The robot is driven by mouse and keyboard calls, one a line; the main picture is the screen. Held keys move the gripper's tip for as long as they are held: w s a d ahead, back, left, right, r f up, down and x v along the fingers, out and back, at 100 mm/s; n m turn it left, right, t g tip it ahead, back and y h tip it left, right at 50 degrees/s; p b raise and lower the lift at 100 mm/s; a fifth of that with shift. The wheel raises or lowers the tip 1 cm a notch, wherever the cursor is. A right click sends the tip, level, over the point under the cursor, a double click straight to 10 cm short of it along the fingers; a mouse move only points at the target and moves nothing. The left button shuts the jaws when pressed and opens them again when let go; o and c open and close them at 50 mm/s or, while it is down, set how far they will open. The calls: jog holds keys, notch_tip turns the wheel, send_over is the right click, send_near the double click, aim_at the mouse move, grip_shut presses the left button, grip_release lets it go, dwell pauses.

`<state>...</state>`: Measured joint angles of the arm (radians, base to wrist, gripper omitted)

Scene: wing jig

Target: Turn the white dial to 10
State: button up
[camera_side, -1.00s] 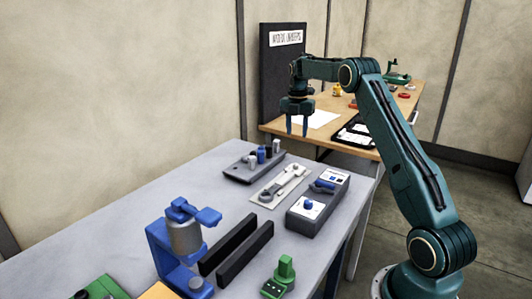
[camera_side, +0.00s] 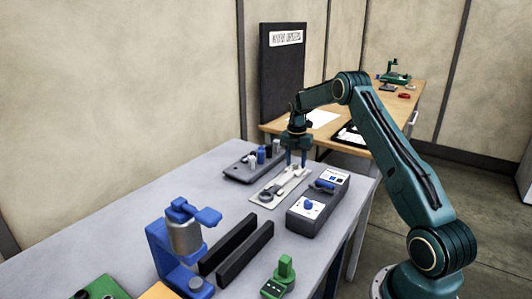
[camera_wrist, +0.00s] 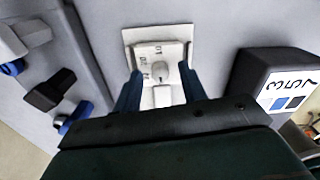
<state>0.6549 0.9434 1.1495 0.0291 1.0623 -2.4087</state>
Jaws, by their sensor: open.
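The white dial (camera_wrist: 158,72) shows in the wrist view on a pale square plate with number marks, upside down; I read a 20 and perhaps a 10. Its setting is not clear. In the side view it sits on the pale plate (camera_side: 266,197) on the grey table, too small to read. My gripper (camera_side: 297,165) points down over the far end of that plate. In the wrist view my gripper (camera_wrist: 160,74) is open, with one blue finger on each side of the dial. I cannot tell whether the fingers touch it.
A grey box (camera_side: 318,217) with a blue knob and switch stands close on the right. Black bars (camera_side: 245,252), a blue stand (camera_side: 165,252) and a green part (camera_side: 283,268) stand nearer the front. The left table top is clear.

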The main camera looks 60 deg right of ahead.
jog(key=shift+f, duration=0.2)
grip_shut()
